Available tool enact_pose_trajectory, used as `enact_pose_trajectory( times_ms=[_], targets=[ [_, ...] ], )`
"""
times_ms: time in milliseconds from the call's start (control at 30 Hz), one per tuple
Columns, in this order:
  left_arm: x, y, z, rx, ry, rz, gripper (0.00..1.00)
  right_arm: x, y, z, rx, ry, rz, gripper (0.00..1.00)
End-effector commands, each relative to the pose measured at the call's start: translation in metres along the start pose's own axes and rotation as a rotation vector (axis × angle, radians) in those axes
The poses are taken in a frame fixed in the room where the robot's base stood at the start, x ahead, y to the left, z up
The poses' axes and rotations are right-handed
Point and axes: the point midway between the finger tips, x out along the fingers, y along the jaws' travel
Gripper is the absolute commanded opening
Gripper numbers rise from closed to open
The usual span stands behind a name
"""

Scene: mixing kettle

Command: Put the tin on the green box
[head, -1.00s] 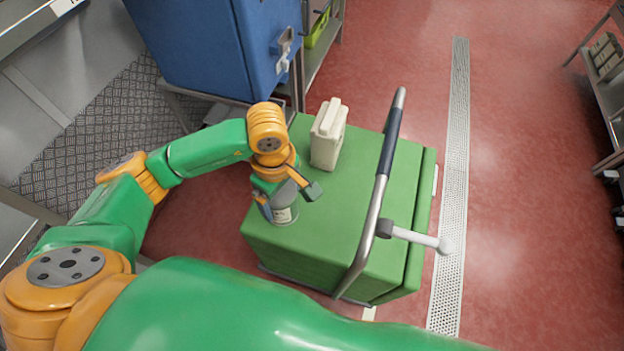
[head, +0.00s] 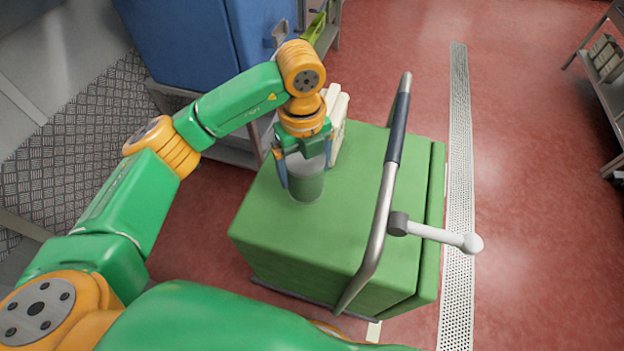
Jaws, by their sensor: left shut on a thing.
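The tin (head: 307,188) is a small grey-green cylinder, upright between the fingers of my left gripper (head: 306,168). The gripper points down and is shut on it. The tin shows over the left part of the top of the green box (head: 345,220). I cannot tell whether its base touches the box or hangs just above it. The gripper and wrist hide the tin's upper part. My right gripper is not in view.
A cream container (head: 338,122) stands on the box behind my gripper, partly hidden by it. A curved metal bar with a dark grip (head: 382,205) and a white-ended lever (head: 440,235) rise along the box's right side. The front middle of the box top is clear.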

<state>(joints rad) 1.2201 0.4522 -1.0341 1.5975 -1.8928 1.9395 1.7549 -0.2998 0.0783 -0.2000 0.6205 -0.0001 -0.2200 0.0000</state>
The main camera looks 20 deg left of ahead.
Motion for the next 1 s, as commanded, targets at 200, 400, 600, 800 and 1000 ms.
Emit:
enact_pose_trajectory(
  times_ms=[200,400,600,800,1000],
  targets=[
    [0.043,0.001,0.0,0.002,0.002,0.003,0.0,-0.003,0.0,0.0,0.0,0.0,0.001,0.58],
    [0.068,0.0,0.001,0.004,-0.001,-0.001,0.0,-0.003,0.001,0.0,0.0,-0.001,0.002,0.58],
    [0.068,0.0,0.001,0.004,-0.001,-0.002,0.0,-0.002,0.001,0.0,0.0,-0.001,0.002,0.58],
    [0.07,0.0,0.001,0.004,-0.001,-0.001,1.0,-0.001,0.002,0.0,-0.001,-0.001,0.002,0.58],
    [0.066,0.0,0.001,0.004,-0.001,-0.001,1.0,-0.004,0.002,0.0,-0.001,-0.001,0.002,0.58]
  ],
)
